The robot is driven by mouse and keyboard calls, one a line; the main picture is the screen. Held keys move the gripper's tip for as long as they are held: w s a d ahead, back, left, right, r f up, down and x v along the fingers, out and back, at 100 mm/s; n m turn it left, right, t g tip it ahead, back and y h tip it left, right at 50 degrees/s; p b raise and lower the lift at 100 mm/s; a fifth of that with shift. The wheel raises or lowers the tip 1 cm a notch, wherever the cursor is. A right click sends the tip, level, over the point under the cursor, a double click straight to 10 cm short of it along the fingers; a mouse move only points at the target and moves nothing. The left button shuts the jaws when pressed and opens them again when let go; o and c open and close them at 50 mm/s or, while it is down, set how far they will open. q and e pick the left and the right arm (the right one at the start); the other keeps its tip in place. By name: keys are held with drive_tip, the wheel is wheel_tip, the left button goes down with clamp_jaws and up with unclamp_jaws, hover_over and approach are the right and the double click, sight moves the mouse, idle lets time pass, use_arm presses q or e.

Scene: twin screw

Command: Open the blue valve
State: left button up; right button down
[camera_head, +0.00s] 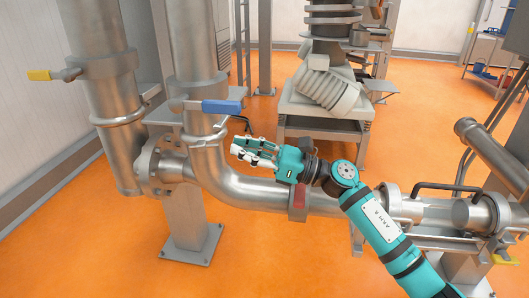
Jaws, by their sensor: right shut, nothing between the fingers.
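The blue valve handle (222,107) is a flat blue lever on the vertical steel pipe (195,50), left of the middle in the head view. It lies level and points right, across the pipe. My right gripper (236,150) is teal with white fingertips. It is shut and empty, a little below and to the right of the blue handle, and appears apart from it. Its arm comes in from the lower right. My left gripper is not in view.
A yellow-handled valve (40,75) sits on the left pipe. A red handle (299,198) is on the horizontal pipe (255,188) below my gripper. A machine on a steel stand (320,112) is behind. Orange floor (290,262) is open in front.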

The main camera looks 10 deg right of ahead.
sight(206, 103)
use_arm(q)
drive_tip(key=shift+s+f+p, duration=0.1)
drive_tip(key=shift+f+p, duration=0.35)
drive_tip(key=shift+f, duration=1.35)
use_arm(e)
drive_tip(key=shift+w+a+r, duration=0.1)
drive_tip(key=shift+a+r, duration=0.2)
drive_tip(key=shift+r, duration=0.45)
drive_tip(key=shift+w+a+r, duration=0.15)
drive_tip(key=shift+a+r, duration=0.15)
drive_tip(key=shift+r, duration=0.45)
drive_tip(key=shift+w+a+r, duration=0.1)
drive_tip(key=shift+a+r, duration=0.2)
drive_tip(key=shift+r, duration=0.45)
